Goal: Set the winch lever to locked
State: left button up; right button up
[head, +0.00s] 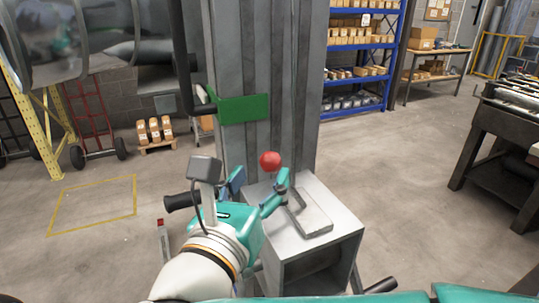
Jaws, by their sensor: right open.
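The winch lever's red ball knob (270,160) shows in the head view in front of the grey metal column (265,60). The lever's shaft is mostly hidden by my right gripper. A grey plate (310,219) lies on top of the grey box (338,222) at the column's foot, just right of the gripper. My right gripper (261,178) is open, its two teal fingers spread on either side just below the knob. I cannot tell whether a finger touches the lever. No lever position marking is readable. My left gripper is out of view.
A black-gripped crank handle (183,201) sticks out left of my right gripper. A dark bench (505,140) stands at right, blue shelving (362,60) behind. The floor between is clear.

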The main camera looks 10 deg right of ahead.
aim_at(267, 168)
jog(key=x, duration=0.5)
jog(key=shift+w+d+p, duration=0.2)
jog(key=shift+w+p, duration=0.1)
jog(key=shift+p, duration=0.05)
jog(key=shift+c, duration=0.4)
grip_shut()
